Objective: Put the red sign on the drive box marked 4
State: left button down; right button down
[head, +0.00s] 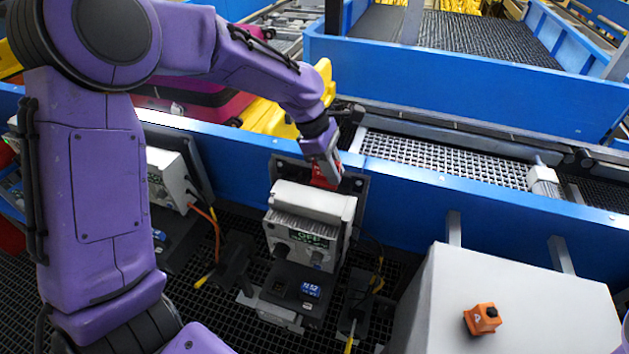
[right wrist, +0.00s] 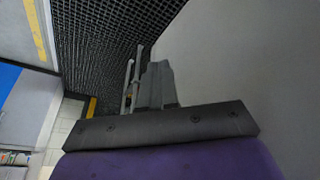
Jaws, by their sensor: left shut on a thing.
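My left gripper (head: 328,168) reaches down from the upper left and is shut on the red sign (head: 322,177). The sign is mostly hidden by the fingers and by the drive box below. It is at the back upper edge of a white and grey drive box (head: 310,215) with a green-lit display; I cannot tell whether they touch. No number 4 is readable on this box. Another drive box (head: 168,178) stands to the left, partly behind my arm. My right gripper (right wrist: 158,88) shows only in the right wrist view, beside a pale grey surface; its finger gap is unclear.
A blue conveyor rail (head: 420,180) runs behind the boxes. A white cabinet (head: 530,310) at the lower right carries an orange button box (head: 482,318). Cables hang beside the drive boxes above a dark grid floor. Yellow and magenta trays lie behind my left arm.

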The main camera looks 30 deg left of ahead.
pick_arm(q)
jog(key=a+f, duration=0.3)
jog(key=w+a+f+p, duration=0.1)
jog(key=f, duration=0.1)
jog(key=shift+a+f, duration=0.25)
jog(key=shift+a, duration=0.1)
jog(key=f, duration=0.2)
jog(key=shift+s+a+f, duration=0.15)
jog(key=shift+a+f, duration=0.05)
jog(key=shift+f, duration=0.2)
jog(key=shift+f+p, duration=0.3)
jog(key=shift+f, duration=0.05)
jog(key=shift+a+f, duration=0.1)
jog(key=shift+f, duration=0.05)
jog(key=c, duration=1)
grip_release()
jog(key=shift+f, duration=0.15)
